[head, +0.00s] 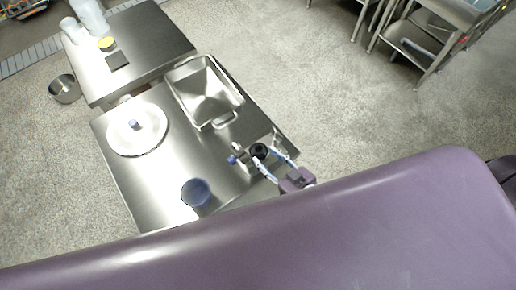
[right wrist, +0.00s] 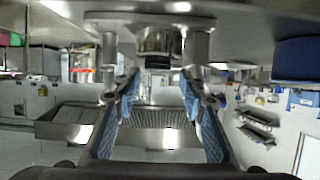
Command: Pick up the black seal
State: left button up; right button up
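A black round piece, which looks like the black seal (head: 259,150), sits among metal parts near the right edge of the steel table. My right gripper (head: 263,160) is there, its two fingers apart on either side of the black piece. In the right wrist view the gripper (right wrist: 160,85) is open and empty. Beyond its fingertips is a metal part with a dark band, likely the seal (right wrist: 157,62), between two metal posts. I cannot tell whether the fingers touch it. My left gripper is not in view.
The steel table (head: 160,190) also holds a white disc (head: 150,136) with a blue knob, a blue cup (head: 196,193), a metal tray (head: 228,88) and a blue-knobbed part (head: 233,159). A second table (head: 150,35) stands behind. A metal pot (head: 64,89) is at the left.

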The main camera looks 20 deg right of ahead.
aim_at(260, 151)
jog(key=shift+x, duration=2.2)
jog(key=shift+d+f, duration=0.15)
jog(key=shift+d, duration=0.05)
jog(key=c, duration=0.7)
